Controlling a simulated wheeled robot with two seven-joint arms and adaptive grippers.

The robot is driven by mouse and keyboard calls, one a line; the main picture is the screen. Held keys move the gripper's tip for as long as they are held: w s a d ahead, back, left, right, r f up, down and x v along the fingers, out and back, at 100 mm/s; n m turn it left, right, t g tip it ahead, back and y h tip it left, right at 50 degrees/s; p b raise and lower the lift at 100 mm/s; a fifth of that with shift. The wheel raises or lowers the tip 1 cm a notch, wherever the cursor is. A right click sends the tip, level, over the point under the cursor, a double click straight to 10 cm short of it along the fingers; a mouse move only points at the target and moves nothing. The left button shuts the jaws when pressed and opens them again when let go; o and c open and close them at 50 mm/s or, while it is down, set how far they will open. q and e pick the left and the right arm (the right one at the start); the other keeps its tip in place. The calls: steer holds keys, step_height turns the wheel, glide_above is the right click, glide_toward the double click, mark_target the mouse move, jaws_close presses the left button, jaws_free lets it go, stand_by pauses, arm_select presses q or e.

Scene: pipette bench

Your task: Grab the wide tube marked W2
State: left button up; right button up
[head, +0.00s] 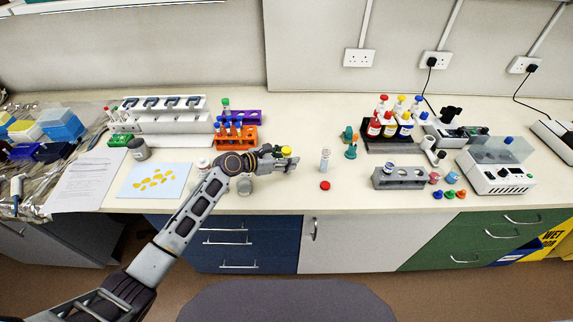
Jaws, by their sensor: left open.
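An uncapped clear wide tube (325,160) stands upright on the bench right of centre, with marks too small to read. I cannot tell which tube is W2. My left gripper (290,158) is open, a short way left of the clear tube and apart from it. A yellow-capped item (287,150) shows at its fingers, its body mostly hidden. I cannot tell whether they touch. My right gripper is not in view.
A red cap (325,185) lies in front of the clear tube. Orange rack (236,141) with tubes stands behind my left arm. Several coloured bottles (389,126) stand at the back right. Small coloured caps (450,178) lie right of the grey rack. Bench behind the clear tube is bare.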

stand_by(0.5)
arm_select(q)
steer(key=c, duration=1)
steer(key=shift+c, duration=0.3)
